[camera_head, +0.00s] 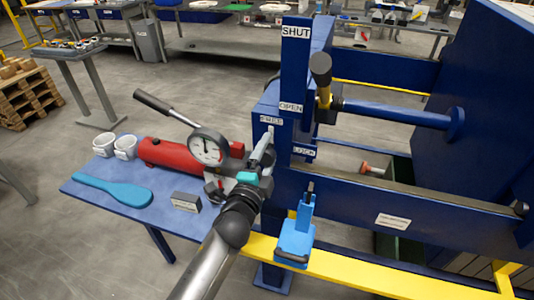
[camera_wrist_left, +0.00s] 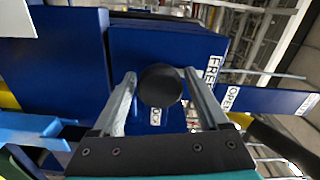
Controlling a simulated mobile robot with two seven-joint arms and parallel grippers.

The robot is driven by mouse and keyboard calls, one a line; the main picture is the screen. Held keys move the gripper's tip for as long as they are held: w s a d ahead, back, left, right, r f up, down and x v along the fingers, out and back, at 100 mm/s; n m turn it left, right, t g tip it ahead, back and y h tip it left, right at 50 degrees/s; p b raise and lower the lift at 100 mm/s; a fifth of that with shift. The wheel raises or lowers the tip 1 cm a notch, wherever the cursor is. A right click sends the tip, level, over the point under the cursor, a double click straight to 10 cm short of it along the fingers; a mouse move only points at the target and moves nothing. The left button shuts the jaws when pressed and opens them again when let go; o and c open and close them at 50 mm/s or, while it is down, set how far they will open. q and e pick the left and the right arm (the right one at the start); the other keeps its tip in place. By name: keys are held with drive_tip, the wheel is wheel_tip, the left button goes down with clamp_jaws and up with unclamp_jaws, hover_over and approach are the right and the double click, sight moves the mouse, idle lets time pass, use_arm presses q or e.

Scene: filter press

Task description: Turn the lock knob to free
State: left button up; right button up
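The lock knob (camera_wrist_left: 160,86) is a round black knob on the blue press frame, seen face-on in the left wrist view. A FREE label (camera_wrist_left: 212,70) is to its right, and a partly hidden LOCK label (camera_wrist_left: 155,116) is below it. My left gripper (camera_wrist_left: 160,76) has one finger on each side of the knob, with a narrow gap seeming to show at each side. In the head view my left gripper (camera_head: 262,150) is at the post, near the FREE label (camera_head: 271,120) and LOCK label (camera_head: 304,152); it hides the knob. My right gripper is not seen.
A ball-ended lever (camera_head: 321,68) stands by the SHUT and OPEN labels. A red pump with a gauge (camera_head: 207,147) sits left of my left gripper on a blue table (camera_head: 85,190), with white cups and a blue paddle (camera_head: 115,190). A light-blue fixture (camera_head: 295,240) is close below right.

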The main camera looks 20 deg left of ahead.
use_arm(q)
drive_tip(key=shift+o, duration=0.6)
drive_tip(key=shift+s, duration=0.5)
drive_tip(key=s+b, duration=0.1)
drive_tip(key=s, duration=1.3)
drive_tip(key=shift+a, duration=0.3)
drive_tip(key=shift+s, duration=0.1)
